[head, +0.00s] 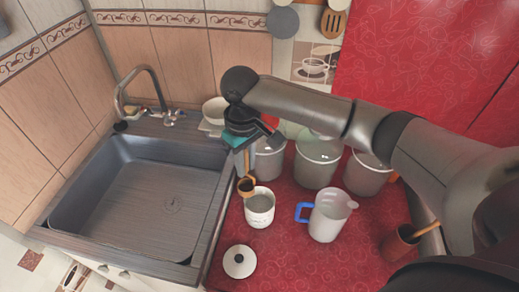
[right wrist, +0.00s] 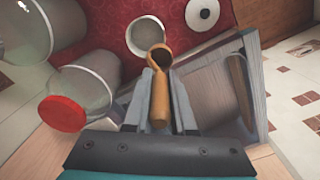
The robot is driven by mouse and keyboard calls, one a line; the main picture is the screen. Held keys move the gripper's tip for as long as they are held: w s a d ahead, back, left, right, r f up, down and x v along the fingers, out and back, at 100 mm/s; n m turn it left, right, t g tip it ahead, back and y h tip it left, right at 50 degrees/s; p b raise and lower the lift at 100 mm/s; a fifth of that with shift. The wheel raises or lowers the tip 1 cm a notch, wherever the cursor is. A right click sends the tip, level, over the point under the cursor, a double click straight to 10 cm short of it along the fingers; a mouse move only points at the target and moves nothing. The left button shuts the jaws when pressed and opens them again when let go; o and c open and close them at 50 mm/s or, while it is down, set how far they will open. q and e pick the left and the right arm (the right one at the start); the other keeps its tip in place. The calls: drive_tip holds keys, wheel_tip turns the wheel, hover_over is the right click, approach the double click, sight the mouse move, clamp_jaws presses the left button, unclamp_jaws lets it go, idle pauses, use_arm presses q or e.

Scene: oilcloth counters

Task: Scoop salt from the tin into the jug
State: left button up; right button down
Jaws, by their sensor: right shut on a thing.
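The tin (head: 260,212) is a white open pot on the red counter; it also shows in the right wrist view (right wrist: 133,42). Its round white lid (head: 239,262) lies in front of it. The clear jug (head: 328,217) with a blue handle stands to the tin's right. My right gripper (head: 246,160) is shut on the handle of a brown scoop (right wrist: 160,90). The scoop's bowl (head: 246,186) hangs at the tin's back left rim, apparently above it. The bowl looks dark inside, with no salt visible. The salt cannot be made out. My left gripper is out of view.
Several pale bins (head: 318,165) stand behind the tin and jug. A sink (head: 140,205) with a tap (head: 150,85) is on the left. A brown pot (head: 399,244) with a wooden handle stands at the right. The counter in front of the jug is clear.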

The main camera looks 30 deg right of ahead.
drive_tip(key=d+f+n+p, duration=0.2)
drive_tip(key=d+p, duration=0.1)
drive_tip(key=p, duration=0.2)
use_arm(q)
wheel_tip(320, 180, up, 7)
use_arm(e)
drive_tip(key=b, duration=0.8)
approach(260, 192)
drive_tip(key=shift+s+a+f, duration=0.95)
drive_tip(key=shift+s+f, duration=0.7)
drive_tip(key=shift+s, duration=0.25)
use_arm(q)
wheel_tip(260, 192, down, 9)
use_arm(e)
drive_tip(key=shift+n, duration=0.3)
use_arm(q)
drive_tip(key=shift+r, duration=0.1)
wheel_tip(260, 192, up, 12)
drive_tip(key=p, duration=1.2)
use_arm(e)
wheel_tip(260, 192, up, 10)
drive_tip(key=shift+r, duration=0.25)
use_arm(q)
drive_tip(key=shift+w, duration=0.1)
